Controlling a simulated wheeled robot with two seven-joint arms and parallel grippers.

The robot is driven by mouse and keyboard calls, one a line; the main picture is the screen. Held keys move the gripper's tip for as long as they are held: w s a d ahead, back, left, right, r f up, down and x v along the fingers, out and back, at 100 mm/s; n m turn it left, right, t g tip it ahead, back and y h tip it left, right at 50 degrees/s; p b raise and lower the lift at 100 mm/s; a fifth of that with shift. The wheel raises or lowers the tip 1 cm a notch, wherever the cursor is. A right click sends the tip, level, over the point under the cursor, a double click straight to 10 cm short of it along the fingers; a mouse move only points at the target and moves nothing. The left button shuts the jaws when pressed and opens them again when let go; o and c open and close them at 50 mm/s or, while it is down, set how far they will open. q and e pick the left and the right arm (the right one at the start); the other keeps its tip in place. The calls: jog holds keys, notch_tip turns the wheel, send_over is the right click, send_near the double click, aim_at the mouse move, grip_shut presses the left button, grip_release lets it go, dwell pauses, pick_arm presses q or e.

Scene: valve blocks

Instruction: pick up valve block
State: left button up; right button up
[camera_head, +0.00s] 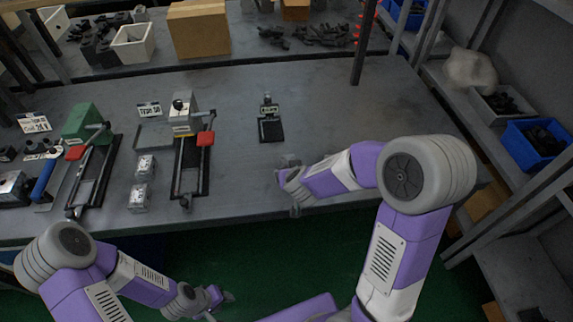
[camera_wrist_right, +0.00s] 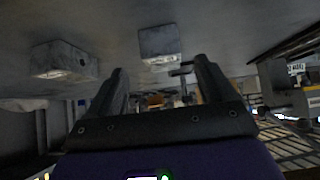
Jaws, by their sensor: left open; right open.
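Two silver-grey valve blocks, a rear one (camera_head: 146,165) and a front one (camera_head: 138,196), sit apart on the grey table, left of centre. Two grey blocks, one at the left (camera_wrist_right: 62,60) and one near the middle (camera_wrist_right: 160,45), also show in the right wrist view, which appears upside down. My right gripper (camera_head: 288,182) is over the table's front part, well to the right of the blocks. Its two fingers (camera_wrist_right: 162,88) are apart with nothing between them. My left gripper (camera_head: 221,304) is low in front of the table, open and away from the blocks.
A clamp fixture (camera_head: 190,160) with a red handle stands between the blocks and my right gripper. A green fixture (camera_head: 86,125) stands left of the blocks. A small black stand (camera_head: 270,128) is behind my right gripper. Bare table (camera_head: 330,105) lies to the right.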

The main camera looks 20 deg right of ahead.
jog(key=shift+w+d+f, duration=0.1)
jog(key=shift+w+f, duration=0.1)
jog(key=shift+f, duration=0.35)
jog(key=b+x, duration=0.2)
jog(key=x, duration=0.1)
jog(key=shift+w+f, duration=0.25)
jog(key=shift+w+f+b, duration=0.35)
jog(key=shift+w+b, duration=0.1)
jog(key=shift+b, duration=0.05)
jog(key=shift+r, duration=0.1)
jog(key=shift+c, duration=0.5)
jog(key=c, duration=1.4)
